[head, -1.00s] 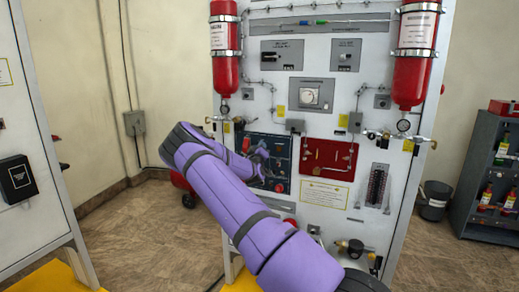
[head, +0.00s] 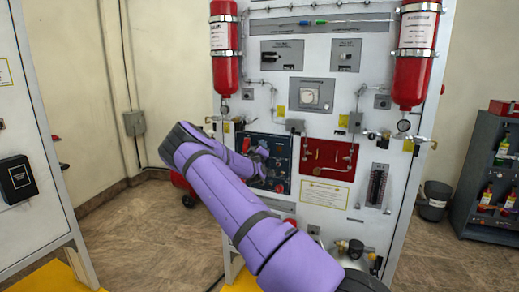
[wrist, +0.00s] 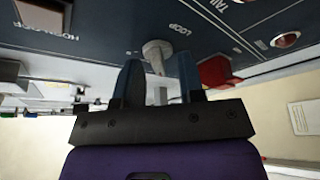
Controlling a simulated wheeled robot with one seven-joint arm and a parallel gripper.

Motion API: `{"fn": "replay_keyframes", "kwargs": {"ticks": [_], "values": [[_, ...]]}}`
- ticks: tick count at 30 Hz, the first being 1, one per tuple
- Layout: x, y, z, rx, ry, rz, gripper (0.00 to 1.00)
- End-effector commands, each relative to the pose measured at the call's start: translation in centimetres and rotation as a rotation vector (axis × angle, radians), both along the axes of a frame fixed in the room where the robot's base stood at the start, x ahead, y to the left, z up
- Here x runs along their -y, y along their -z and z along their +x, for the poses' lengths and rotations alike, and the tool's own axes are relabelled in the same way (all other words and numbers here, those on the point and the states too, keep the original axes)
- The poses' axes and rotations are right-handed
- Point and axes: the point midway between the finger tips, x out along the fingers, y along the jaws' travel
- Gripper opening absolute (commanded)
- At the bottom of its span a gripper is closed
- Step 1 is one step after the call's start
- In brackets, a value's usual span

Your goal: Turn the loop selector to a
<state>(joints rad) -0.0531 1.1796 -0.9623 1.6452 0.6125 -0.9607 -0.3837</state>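The loop selector (wrist: 157,50) is a pale grey knob on a dark blue panel (wrist: 100,22), beside the printed word LOOP, in the wrist view. My gripper (wrist: 158,72) is right at it, with one dark finger on each side of the knob. Whether the fingers press on it or only stand around it, I cannot tell. In the head view my gripper (head: 262,152) is in front of the blue panel (head: 282,183), and the selector cannot be made out there. The knob's pointer direction is unclear.
A red switch guard (wrist: 215,70) is close to the right finger in the wrist view. In the head view a red panel (head: 312,168) is right of the blue one, with red cylinders (head: 224,65) above. The floor at left (head: 130,235) is clear.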

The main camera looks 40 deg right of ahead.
Motion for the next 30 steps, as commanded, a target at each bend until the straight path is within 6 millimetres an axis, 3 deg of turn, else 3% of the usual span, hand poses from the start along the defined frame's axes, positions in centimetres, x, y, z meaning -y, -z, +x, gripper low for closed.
{"fn": "replay_keyframes", "kwargs": {"ticks": [5, 21, 30], "values": [[-0.6, 0.3, -0.5, -0.001, 0.0, 0.001, 0.36], [-7.2, 2.6, -5.8, -0.001, 0.0, 0.001, 0.36], [-8.1, 2.9, -6.6, 0.0, 0.0, 0.0, 0.36]]}}
